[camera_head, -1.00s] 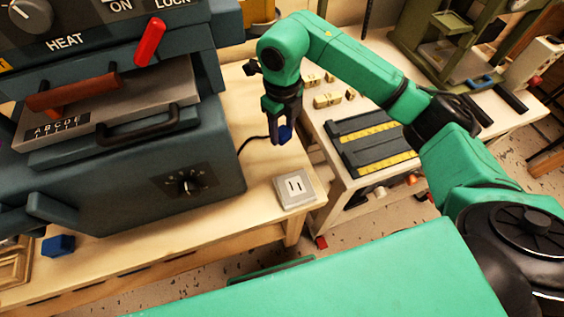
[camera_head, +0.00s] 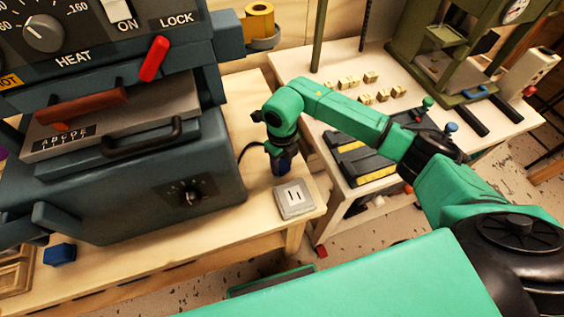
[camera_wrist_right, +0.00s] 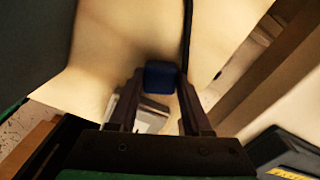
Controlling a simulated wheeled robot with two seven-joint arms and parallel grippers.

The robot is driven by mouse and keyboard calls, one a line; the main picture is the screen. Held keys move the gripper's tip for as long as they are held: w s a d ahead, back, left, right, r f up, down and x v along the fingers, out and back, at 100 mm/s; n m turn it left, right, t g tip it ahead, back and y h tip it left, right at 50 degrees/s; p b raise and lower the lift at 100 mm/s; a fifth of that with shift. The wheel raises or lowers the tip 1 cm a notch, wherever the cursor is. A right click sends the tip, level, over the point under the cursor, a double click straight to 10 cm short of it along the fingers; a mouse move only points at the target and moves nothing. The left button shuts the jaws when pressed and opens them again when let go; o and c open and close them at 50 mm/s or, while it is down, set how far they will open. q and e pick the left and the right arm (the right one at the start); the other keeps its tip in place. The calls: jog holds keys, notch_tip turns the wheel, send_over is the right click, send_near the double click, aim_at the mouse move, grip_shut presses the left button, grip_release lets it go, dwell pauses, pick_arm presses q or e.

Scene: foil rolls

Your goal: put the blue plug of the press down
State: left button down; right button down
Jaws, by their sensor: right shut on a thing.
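The blue plug (camera_head: 281,168) is between the fingers of my right gripper (camera_head: 283,158), at the right end of the press bench. My right gripper is shut on it. The plug also shows between the fingertips in the right wrist view (camera_wrist_right: 160,74). A black cord (camera_head: 246,147) runs from the press toward the plug. The grey press (camera_head: 140,200) stands left of the gripper. The square socket (camera_head: 295,201) lies on the bench just in front of the plug, apart from it in the picture. Whether the plug touches the bench is unclear. My left gripper is out of view.
A blue block (camera_head: 59,254) lies at the bench's front left. A yellow roll (camera_head: 259,20) stands behind the press. A lower side table (camera_head: 330,110) on the right holds small blocks and a dark tray (camera_head: 360,160). Bare bench wood surrounds the socket.

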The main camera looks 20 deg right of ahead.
aim_at(282, 165)
jog(key=shift+f, duration=0.35)
jog(key=shift+c, duration=1.7)
grip_release()
jog(key=shift+r, duration=0.1)
jog(key=shift+r, duration=0.4)
notch_tip(282, 165, up, 12)
jog(key=shift+r, duration=0.2)
